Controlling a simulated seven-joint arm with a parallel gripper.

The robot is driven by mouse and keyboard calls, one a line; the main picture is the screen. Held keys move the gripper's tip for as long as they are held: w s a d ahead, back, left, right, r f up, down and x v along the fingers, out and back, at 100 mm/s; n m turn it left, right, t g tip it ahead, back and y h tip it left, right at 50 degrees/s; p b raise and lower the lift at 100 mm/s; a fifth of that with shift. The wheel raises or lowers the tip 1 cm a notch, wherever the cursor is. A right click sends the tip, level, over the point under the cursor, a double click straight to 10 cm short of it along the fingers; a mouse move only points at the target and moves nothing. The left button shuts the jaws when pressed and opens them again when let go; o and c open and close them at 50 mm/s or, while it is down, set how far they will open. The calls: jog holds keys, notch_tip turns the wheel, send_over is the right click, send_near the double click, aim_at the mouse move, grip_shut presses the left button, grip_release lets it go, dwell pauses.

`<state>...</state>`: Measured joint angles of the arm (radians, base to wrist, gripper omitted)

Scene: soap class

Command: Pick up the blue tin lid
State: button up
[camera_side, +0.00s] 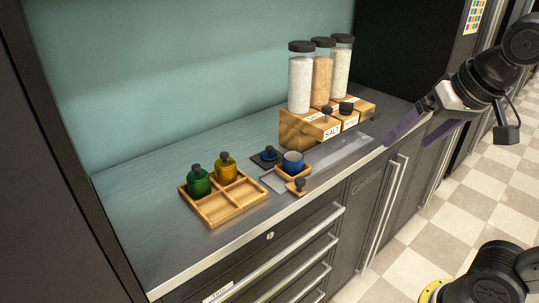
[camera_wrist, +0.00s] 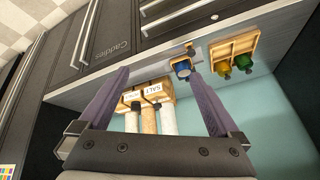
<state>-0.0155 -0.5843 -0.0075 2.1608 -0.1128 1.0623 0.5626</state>
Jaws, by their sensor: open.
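The blue tin (camera_side: 293,163) stands open-topped near the counter's front edge; it also shows in the wrist view (camera_wrist: 182,68). Behind and left of it in the side view lies a low dark-blue piece with a dark knob, seemingly the blue tin lid (camera_side: 267,156). In the wrist view my right-hand finger seems to hide most of the lid. My gripper (camera_side: 408,140) is open and empty, held at the right over the counter's front edge, well apart from lid and tin. Both purple fingers (camera_wrist: 160,74) show in the wrist view.
A wooden tray (camera_side: 213,209) at left holds a green and a yellow tin. A small wooden piece with a dark knob (camera_side: 299,185) lies before the blue tin. A wooden rack (camera_side: 297,132) with three tall jars stands behind right. Counter left of the tray is clear.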

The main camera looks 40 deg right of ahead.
jog(key=w+r+m, duration=0.2)
jog(key=w+r, duration=0.2)
jog(key=w, duration=0.3)
jog(key=m+g+h, duration=0.3)
jog(key=g, duration=0.1)
send_over(268, 151)
jog(key=s+a, duration=0.1)
jog(key=a, duration=0.2)
jog(key=f, duration=2)
jog(key=shift+d, duration=0.25)
jog(key=shift+x, duration=3)
jog(key=shift+s+d+t, duration=0.1)
jog(key=shift+d+t, duration=0.05)
jog(key=shift+t, duration=0.15)
jog(key=c, duration=1.4)
jog(key=shift+r, duration=0.1)
